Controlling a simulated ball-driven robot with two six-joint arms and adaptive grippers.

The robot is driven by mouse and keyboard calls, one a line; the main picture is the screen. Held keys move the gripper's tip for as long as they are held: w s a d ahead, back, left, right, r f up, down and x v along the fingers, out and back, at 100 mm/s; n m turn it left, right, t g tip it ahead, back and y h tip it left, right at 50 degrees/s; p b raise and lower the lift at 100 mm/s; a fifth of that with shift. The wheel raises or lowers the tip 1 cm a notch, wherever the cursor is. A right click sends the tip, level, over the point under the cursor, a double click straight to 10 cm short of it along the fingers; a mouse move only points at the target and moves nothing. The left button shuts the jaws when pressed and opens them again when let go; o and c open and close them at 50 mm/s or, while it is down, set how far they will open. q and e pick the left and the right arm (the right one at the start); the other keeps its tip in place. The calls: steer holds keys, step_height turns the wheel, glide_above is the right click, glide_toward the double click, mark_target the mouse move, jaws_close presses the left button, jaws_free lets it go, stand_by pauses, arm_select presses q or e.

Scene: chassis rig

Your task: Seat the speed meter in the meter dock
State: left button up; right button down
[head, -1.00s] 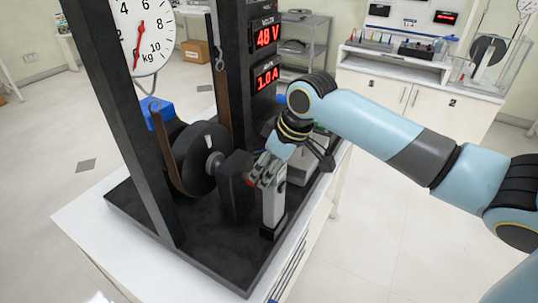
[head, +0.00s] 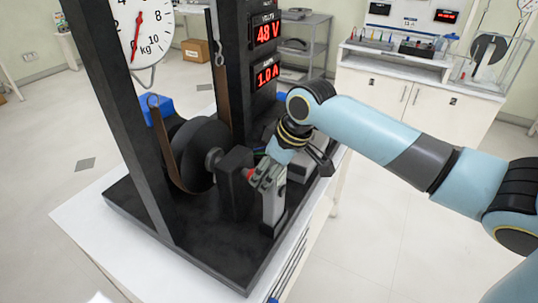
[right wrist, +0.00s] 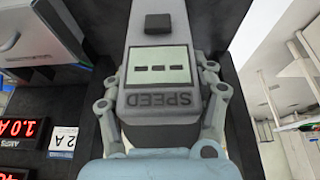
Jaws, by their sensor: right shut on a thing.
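The speed meter (head: 273,205) is a slim light-grey device standing nearly upright at the right front of the black rig base in the head view. Its dark lower end meets the base, where I take the meter dock to be. I cannot tell how deeply it sits. In the right wrist view the meter (right wrist: 160,27) shows a SPEED label and a screen with dashes. My right gripper (head: 265,178) is shut on its upper part, with fingers on both sides in the wrist view (right wrist: 162,98). My left gripper is not in view.
A black block (head: 235,180) and a dark disc (head: 200,150) with a brown belt stand left of the meter. Black posts (head: 130,130) rise beside them. Red displays (head: 267,73) read 48 V and 1.0 A. A grey box (head: 305,163) sits behind the gripper.

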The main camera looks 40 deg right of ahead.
steer(key=shift+f+b, duration=0.45)
steer(key=shift+f, duration=0.4)
steer(key=shift+c, duration=1.5)
jaws_free()
steer(key=v, duration=1.2)
